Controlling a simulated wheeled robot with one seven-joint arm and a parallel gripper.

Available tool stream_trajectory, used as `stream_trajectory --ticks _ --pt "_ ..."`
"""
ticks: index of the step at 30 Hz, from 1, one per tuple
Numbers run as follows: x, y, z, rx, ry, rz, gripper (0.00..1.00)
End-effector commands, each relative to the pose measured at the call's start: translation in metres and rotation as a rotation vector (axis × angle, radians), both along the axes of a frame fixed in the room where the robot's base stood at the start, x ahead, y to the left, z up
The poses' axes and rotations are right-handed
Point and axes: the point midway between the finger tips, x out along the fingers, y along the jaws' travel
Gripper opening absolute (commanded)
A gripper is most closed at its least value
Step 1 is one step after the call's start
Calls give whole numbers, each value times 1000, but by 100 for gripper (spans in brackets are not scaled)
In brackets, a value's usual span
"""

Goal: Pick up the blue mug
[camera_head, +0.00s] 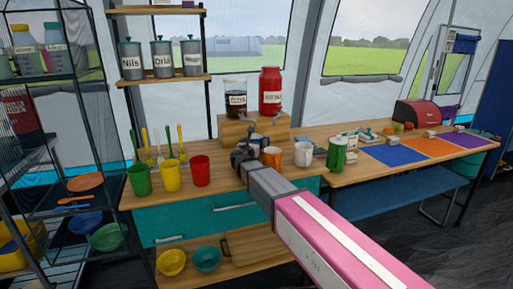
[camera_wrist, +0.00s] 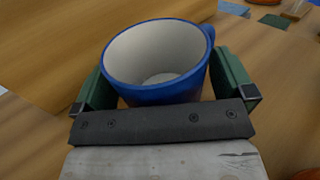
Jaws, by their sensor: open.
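The blue mug (camera_wrist: 150,95) stands upright and looks empty, with a white inside and its handle at the upper right in the wrist view. My gripper (camera_wrist: 165,84) is open, with one green-padded finger on each side of the mug. I cannot tell whether either finger touches it. In the head view my gripper (camera_head: 244,156) is over the wooden counter, and the blue mug (camera_head: 257,138) shows only in part behind it.
An orange mug (camera_head: 272,158) and a white mug (camera_head: 303,155) stand close to the right of my gripper. Red (camera_head: 200,171), yellow (camera_head: 171,175) and green (camera_head: 139,180) cups stand to the left. A wooden stand (camera_head: 238,129) with two dispensers is behind.

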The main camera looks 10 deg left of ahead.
Motion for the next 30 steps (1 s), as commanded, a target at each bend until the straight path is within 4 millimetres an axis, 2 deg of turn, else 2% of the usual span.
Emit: stream_trajectory --ticks 2,3,5,6,7,8,9,22,30 --pt "-1 0 0 0 0 0 100" --pt "-1 0 0 0 0 0 94" --pt "-1 0 0 0 0 0 74" --pt "-1 0 0 0 0 0 61" --pt "-1 0 0 0 0 0 54" --pt "-1 0 0 0 0 0 54" --pt "-1 0 0 0 0 0 50" --pt "-1 0 4 0 0 0 50" --pt "-1 0 20 1 -1 0 50"
